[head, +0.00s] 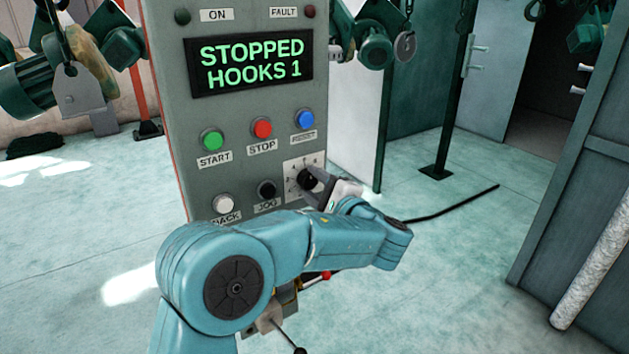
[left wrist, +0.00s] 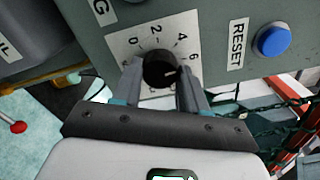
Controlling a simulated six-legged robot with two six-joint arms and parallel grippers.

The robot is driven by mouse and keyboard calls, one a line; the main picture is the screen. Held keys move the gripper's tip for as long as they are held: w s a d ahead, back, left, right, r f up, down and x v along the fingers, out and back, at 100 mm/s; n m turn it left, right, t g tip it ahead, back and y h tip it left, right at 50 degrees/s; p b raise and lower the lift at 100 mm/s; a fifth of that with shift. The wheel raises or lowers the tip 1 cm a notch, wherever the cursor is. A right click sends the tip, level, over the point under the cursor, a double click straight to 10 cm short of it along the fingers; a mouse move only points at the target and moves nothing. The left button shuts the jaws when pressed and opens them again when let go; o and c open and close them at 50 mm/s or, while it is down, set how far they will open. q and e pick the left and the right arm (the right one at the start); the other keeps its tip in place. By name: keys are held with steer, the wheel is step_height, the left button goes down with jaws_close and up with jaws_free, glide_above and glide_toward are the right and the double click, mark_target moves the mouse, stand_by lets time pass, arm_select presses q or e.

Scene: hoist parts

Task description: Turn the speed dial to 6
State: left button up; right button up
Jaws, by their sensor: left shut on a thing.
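The speed dial is a black round knob (head: 308,180) on a white numbered plate (head: 292,166) at the lower right of the grey control panel. In the left wrist view, the knob (left wrist: 157,66) sits between my fingers, and its plate (left wrist: 128,43) shows 0, 2, 4 and 6. A small pale mark on the knob points right and slightly down, near the 6 side; its exact setting is hard to read. My left gripper (head: 312,187) is shut on the knob, one finger on each side. It also shows in the left wrist view (left wrist: 160,80). My right gripper is out of view.
The panel's display (head: 250,65) reads STOPPED HOOKS 1. Green start (head: 212,140), red stop (head: 262,128) and blue reset (head: 304,119) buttons sit above the dial. A black jog button (head: 266,188) is close to its left. Open floor lies to the right.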

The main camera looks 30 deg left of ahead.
arm_select(q)
steer(key=shift+m, duration=0.5)
steer(key=o, duration=1.1)
steer(key=shift+c, duration=0.2)
steer(key=b+v, duration=0.2)
steer(key=v, duration=1.4)
steer(key=shift+d+f, duration=0.1)
steer(key=shift+d, duration=0.05)
